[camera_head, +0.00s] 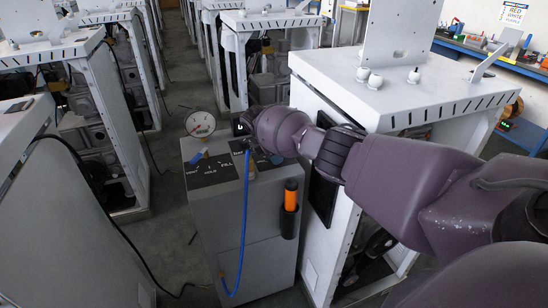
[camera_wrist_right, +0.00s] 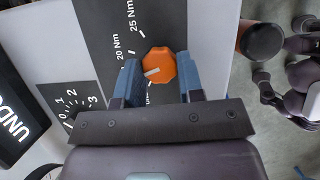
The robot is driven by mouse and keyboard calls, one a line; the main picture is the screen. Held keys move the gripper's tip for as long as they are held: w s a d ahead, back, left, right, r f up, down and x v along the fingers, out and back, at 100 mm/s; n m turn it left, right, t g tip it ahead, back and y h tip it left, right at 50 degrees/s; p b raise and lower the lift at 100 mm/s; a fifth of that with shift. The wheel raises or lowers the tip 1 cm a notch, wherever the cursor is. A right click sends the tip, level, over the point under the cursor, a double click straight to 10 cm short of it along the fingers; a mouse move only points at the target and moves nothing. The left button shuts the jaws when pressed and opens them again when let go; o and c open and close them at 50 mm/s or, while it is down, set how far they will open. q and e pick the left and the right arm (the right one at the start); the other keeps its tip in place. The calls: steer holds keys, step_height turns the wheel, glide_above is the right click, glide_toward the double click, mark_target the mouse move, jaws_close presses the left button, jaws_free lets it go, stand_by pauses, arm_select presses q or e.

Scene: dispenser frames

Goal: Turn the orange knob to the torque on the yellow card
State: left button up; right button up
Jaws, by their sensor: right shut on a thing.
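The orange knob (camera_wrist_right: 162,62) sits on a dark dial panel (camera_wrist_right: 104,20) in the right wrist view. Its white mark points left and slightly down, between the "20 Nm" label and a partly hidden lower label. "25 Nm" is printed further up. My right gripper (camera_wrist_right: 158,74) has its blue fingers on either side of the knob and is shut on it. In the head view my right arm reaches the top of a grey cabinet (camera_head: 225,218), and its hand hides the knob there. I see no yellow card in either view. My left gripper is not in view.
A round gauge (camera_head: 200,124) stands at the cabinet's back edge. A blue hose (camera_head: 243,215) hangs down its front, beside an orange-and-black tool (camera_head: 290,195) in a holder. A white machine frame (camera_head: 400,95) stands close on the right. Floor is open left of the cabinet.

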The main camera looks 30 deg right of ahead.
steer(key=m+b, duration=0.1)
steer(key=m, duration=0.1)
steer(key=m+g+b, duration=0.1)
steer(key=m, duration=0.1)
steer(key=shift+w+f+m+g+y, duration=0.15)
steer(key=shift+f+m+g+y, duration=0.05)
steer(key=shift+m+g+y, duration=0.1)
steer(key=shift+d+m+g+y+b, duration=0.1)
steer(key=shift+m+g+y+b, duration=0.3)
steer(key=shift+m, duration=0.5)
steer(key=shift+r+m+b, duration=0.15)
steer(key=shift+m+b, duration=0.15)
steer(key=shift+m, duration=0.3)
steer(key=o, duration=0.9)
steer(key=shift+r, duration=0.1)
steer(key=v, duration=1)
steer(key=shift+w+r, duration=0.25)
steer(key=shift+r, duration=0.1)
